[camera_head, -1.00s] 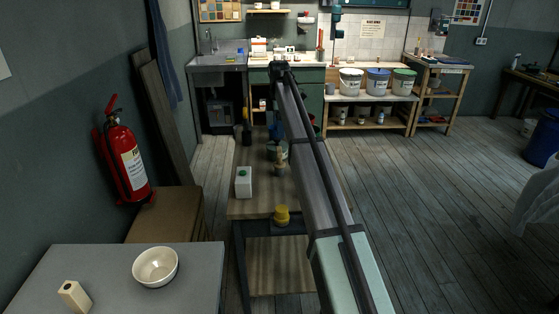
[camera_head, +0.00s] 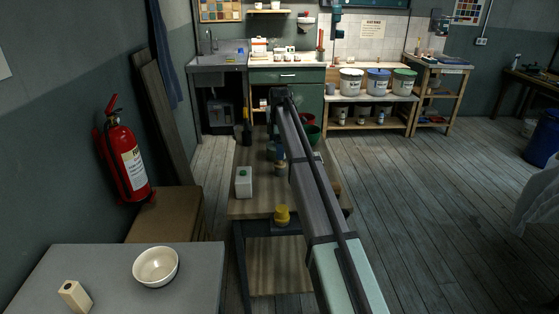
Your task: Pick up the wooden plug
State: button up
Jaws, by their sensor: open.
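I cannot pick out the wooden plug with certainty. A small pale, wood-coloured block (camera_head: 74,296) with a dark spot on its end lies on the grey table (camera_head: 205,275) at the lower left; I cannot tell if it is the plug. My arm reaches from the bottom right over the wooden workbench (camera_head: 250,207) in the middle. Its far dark joint is above the back of the bench. My gripper does not show clearly; it seems hidden behind my arm, which also covers part of the bench top.
A cream bowl (camera_head: 156,266) stands on the grey table. A fire extinguisher (camera_head: 125,160) hangs on the left wall.

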aim_at(280, 164)
notch_tip(280, 164, down, 5)
jog(key=shift+d+r, duration=0.1)
jog(key=shift+c, duration=0.3)
jog(key=c, duration=1)
jog(key=shift+o, duration=0.2)
